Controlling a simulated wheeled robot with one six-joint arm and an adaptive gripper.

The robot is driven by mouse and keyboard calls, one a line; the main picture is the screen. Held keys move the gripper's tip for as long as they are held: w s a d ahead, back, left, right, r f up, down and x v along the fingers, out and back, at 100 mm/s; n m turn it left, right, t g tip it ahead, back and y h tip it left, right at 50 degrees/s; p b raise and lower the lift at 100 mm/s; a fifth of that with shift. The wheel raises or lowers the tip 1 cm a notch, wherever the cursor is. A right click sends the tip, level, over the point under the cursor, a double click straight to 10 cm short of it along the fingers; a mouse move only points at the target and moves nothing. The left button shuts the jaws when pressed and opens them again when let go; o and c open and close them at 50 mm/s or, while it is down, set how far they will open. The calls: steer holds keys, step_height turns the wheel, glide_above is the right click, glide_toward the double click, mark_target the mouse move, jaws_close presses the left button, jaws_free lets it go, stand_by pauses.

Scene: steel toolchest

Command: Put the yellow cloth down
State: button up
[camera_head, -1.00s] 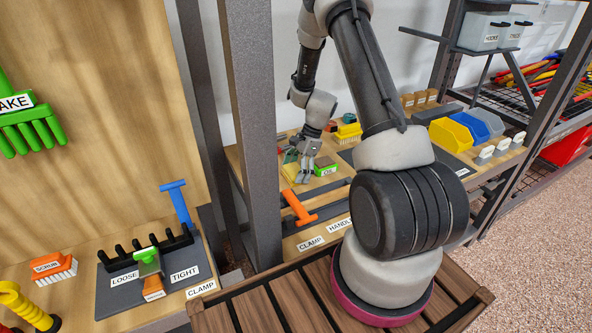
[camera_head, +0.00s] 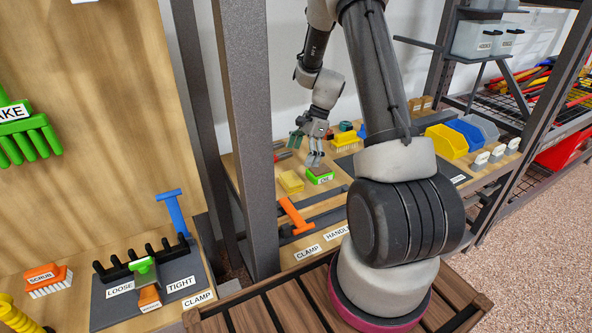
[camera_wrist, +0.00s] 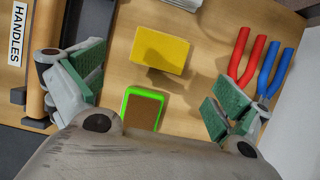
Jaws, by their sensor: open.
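The yellow cloth (camera_head: 291,181) is a folded block lying on the wooden bench top. It also shows in the wrist view (camera_wrist: 161,50), with a small shadow on its near side, between and beyond my fingers. My gripper (camera_head: 306,148) is open and empty, above the bench to the right of the cloth and apart from it. In the wrist view, my green-padded fingertips (camera_wrist: 150,85) stand wide apart with nothing between the pads.
A green-edged brown block (camera_head: 319,175) lies just right of the cloth. Red- and blue-handled pliers (camera_wrist: 262,62) lie beside it. An orange clamp handle (camera_head: 296,214) is in front, yellow and blue bins (camera_head: 446,141) to the right. A grey post stands left.

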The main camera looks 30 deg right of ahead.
steer(key=s+a+r+n+h, duration=0.1)
steer(key=s+r+n, duration=0.2)
steer(key=r, duration=0.4)
steer(key=s+a+r+n+t, duration=0.1)
steer(key=s+r+n, duration=0.1)
steer(key=s+r, duration=0.35)
steer(key=s+a+r+n+h, duration=0.1)
steer(key=s+r+n, duration=0.15)
steer(key=r, duration=0.65)
steer(key=s+r+n+t+h, duration=0.1)
steer(key=s+r+n, duration=0.2)
steer(key=s+n, duration=0.2)
steer(key=s+a+r+n+t+h, duration=0.1)
steer(key=s+n, duration=0.4)
steer(key=s, duration=0.7)
step_height(320, 180, up, 3)
steer(key=shift+s+a+f+t+h, duration=0.1)
steer(key=shift+s+a+t+h, duration=0.2)
steer(key=shift+t, duration=0.3)
steer(key=shift+d+n, duration=0.1)
steer(key=shift+n, duration=0.15)
